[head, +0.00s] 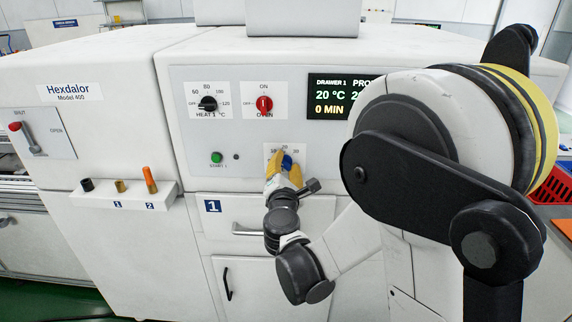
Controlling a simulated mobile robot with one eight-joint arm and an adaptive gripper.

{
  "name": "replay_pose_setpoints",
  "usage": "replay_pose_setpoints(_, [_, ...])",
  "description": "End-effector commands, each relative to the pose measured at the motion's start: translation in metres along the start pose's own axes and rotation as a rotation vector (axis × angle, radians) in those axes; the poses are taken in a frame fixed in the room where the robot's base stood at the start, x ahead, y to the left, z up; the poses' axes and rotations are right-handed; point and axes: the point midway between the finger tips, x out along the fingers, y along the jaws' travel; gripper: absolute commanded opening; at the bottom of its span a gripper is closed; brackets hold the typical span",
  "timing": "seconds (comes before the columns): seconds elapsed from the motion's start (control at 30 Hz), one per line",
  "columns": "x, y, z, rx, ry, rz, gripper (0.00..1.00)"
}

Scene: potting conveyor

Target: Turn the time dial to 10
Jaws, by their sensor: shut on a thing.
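The time dial (287,161) is a small blue knob on a white scale plate, low on the oven's front panel. The marks 20 and 30 show above and right of it, with a partly hidden mark at the left. My gripper (284,163) has yellow fingers, one on each side of the knob, and is shut on it. The fingers and wrist cover the lower plate and most of the knob, so I cannot tell where its pointer stands. The black display (329,97) reads DRAWER 1, 20 °C and 0 MIN.
The panel also holds a black heat knob (208,104), a red oven switch (264,104) and a green start button (216,157). A drawer handle (248,230) is below. A small ledge (130,203) with several cylinders is at left. A red basket (562,184) is at right.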

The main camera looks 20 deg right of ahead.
Motion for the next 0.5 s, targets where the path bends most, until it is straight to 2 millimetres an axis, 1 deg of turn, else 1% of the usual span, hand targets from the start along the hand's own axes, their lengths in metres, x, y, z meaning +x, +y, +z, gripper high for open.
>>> replay_pose_setpoints(0.4, [0.0006,0.0005,0.0001,0.006,0.0,0.001,0.06])
replay_pose_setpoints(0.43, [0.0006,0.0005,0.0001,0.006,0.0,0.001,0.45])
replay_pose_setpoints(0.47, [0.0006,0.0004,0.0001,0.006,0.0,0.001,0.54])
replay_pose_setpoints(0.5, [0.0005,0.0004,0.0001,0.006,0.0,0.0,0.59])
